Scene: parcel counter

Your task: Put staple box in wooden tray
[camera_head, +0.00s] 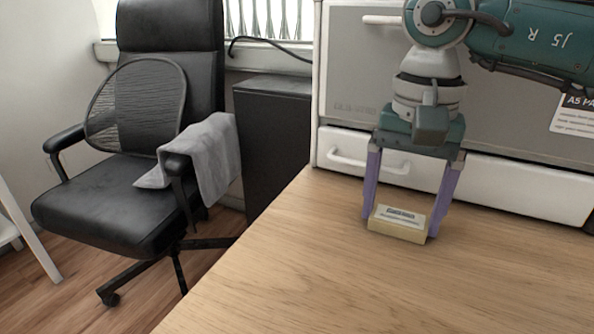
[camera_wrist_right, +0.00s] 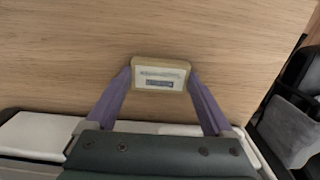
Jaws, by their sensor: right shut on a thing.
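The staple box (camera_head: 399,223) is a small yellowish box with a pale printed label, in the right half of the head view near the back of the wooden counter. My right gripper (camera_head: 402,215), with purple fingers pointing down, is shut on it from both sides. In the right wrist view the staple box (camera_wrist_right: 160,75) sits between the two fingertips (camera_wrist_right: 160,80). I cannot tell whether the box touches the counter or hangs just above it. The wooden tray is not in either view. My left gripper is not in view.
The wooden counter (camera_head: 330,280) is clear in front and to the left of the box. A white drawer cabinet (camera_head: 345,85) stands behind it. A black office chair (camera_head: 140,190) with a grey cloth (camera_head: 205,155) and a dark cabinet (camera_head: 272,140) stand beyond the counter's left edge.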

